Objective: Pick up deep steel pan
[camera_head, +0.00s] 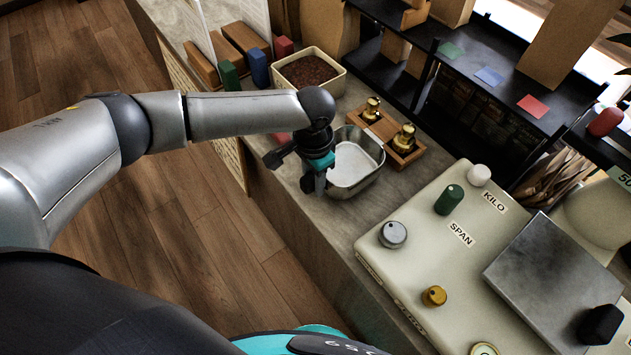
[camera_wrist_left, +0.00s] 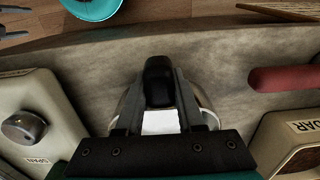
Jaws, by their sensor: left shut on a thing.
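The deep steel pan (camera_head: 366,183) is a shiny, rounded-corner rectangular pan near the counter's front edge, right of my left gripper (camera_head: 316,183).
A wooden block with brass weights (camera_head: 391,139) stands close behind the pan. A cream scale (camera_head: 405,270) with knobs is to the right. A cream bin of brown grains (camera_head: 309,76) is at the back. A red object (camera_wrist_left: 284,79) lies beside the pan.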

